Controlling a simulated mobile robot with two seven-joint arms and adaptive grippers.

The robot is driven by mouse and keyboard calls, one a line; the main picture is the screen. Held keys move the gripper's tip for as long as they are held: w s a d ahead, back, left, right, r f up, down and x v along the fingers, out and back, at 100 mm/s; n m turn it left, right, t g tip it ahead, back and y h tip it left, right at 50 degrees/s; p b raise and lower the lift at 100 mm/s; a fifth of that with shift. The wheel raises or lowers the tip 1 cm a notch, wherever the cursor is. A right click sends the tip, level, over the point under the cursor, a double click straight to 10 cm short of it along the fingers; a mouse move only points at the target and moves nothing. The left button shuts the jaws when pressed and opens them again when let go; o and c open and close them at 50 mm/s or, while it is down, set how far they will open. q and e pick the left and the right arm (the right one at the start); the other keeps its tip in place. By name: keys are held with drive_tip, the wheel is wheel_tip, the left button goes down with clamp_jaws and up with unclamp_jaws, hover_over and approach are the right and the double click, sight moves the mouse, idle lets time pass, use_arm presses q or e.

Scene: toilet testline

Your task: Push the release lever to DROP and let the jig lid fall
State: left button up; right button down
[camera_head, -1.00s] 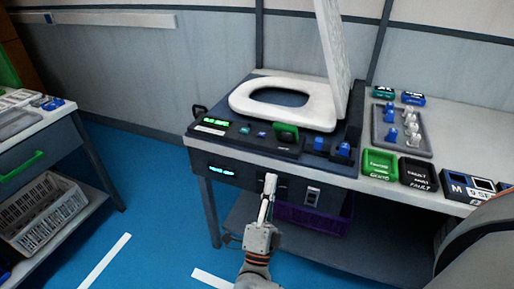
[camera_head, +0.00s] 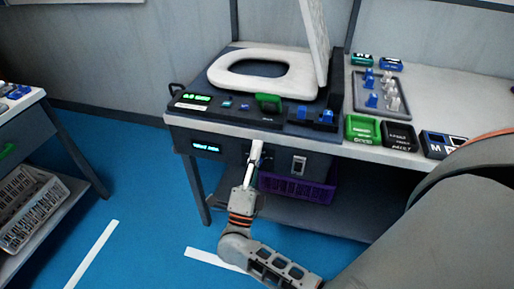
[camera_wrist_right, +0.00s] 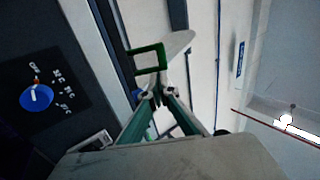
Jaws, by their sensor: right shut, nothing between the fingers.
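The jig lid (camera_head: 315,42) is a white panel standing upright behind the white seat ring (camera_head: 262,75) on the test bench. A green upright piece (camera_head: 268,102) stands at the bench front; it shows as a green frame in the right wrist view (camera_wrist_right: 147,58). I cannot tell whether it is the release lever, and no DROP marking is readable. My right gripper (camera_head: 256,146) is shut and empty, in front of the dark front panel just below the bench top. It hides part of that panel. My left gripper is not in view.
A blue knob (camera_wrist_right: 37,97) sits on a dark panel in the right wrist view. A lit display (camera_head: 206,147) and a switch (camera_head: 298,165) flank my right gripper. Green (camera_head: 362,129) and black (camera_head: 398,136) trays lie to the right. A purple crate (camera_head: 297,188) is below.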

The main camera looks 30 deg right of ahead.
sight(267, 101)
drive_tip(key=p+x, duration=0.1)
drive_tip(key=x, duration=0.8)
drive_tip(key=shift+d+r, duration=0.1)
drive_tip(key=shift+r, duration=0.2)
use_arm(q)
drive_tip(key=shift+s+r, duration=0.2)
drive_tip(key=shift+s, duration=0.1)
use_arm(e)
drive_tip(key=shift+w+d+r, duration=0.3)
drive_tip(key=shift+w+d, duration=0.15)
drive_tip(key=shift+d, duration=0.05)
use_arm(q)
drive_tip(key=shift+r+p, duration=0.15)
drive_tip(key=shift+p, duration=0.15)
